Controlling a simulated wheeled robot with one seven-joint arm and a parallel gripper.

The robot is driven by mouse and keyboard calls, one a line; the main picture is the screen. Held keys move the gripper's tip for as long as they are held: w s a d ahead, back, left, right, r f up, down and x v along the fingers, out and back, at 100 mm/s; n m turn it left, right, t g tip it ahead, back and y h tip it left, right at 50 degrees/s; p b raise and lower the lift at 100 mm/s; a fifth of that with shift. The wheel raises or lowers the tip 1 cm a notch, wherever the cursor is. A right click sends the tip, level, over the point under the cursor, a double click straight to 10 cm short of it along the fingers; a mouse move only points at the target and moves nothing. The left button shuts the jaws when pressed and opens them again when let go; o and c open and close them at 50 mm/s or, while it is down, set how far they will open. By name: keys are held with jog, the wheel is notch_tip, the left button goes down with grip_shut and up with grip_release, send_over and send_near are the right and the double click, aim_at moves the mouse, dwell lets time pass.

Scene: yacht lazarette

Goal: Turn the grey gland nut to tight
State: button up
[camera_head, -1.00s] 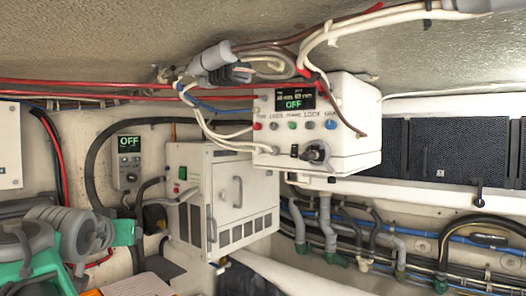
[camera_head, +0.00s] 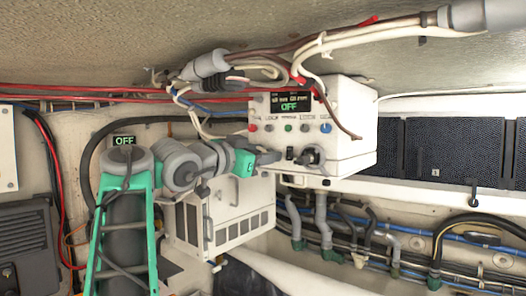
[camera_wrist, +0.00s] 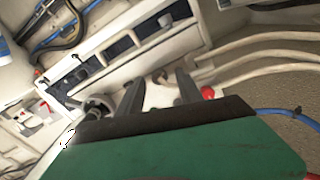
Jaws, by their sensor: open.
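The white control box (camera_head: 352,130) hangs under the ceiling, with a lit display (camera_head: 288,106) reading OFF. My gripper (camera_head: 272,158) is just left of this fitting, and the arm reaches in from the lower left. In the wrist view the two dark fingers of my gripper (camera_wrist: 158,88) are apart with nothing held between them. A grey round fitting (camera_wrist: 97,106) shows left of the fingers. I cannot tell how far the nut is turned.
A white vented cabinet (camera_head: 240,215) stands below the gripper. Cables and a grey conduit joint (camera_head: 204,64) hang above the box. Small coloured buttons (camera_head: 288,128) line its front. Pipes and hoses (camera_head: 340,235) run along the wall at lower right.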

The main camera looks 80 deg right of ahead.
jog(key=shift+c, duration=0.2)
grip_shut()
dwell(0.4)
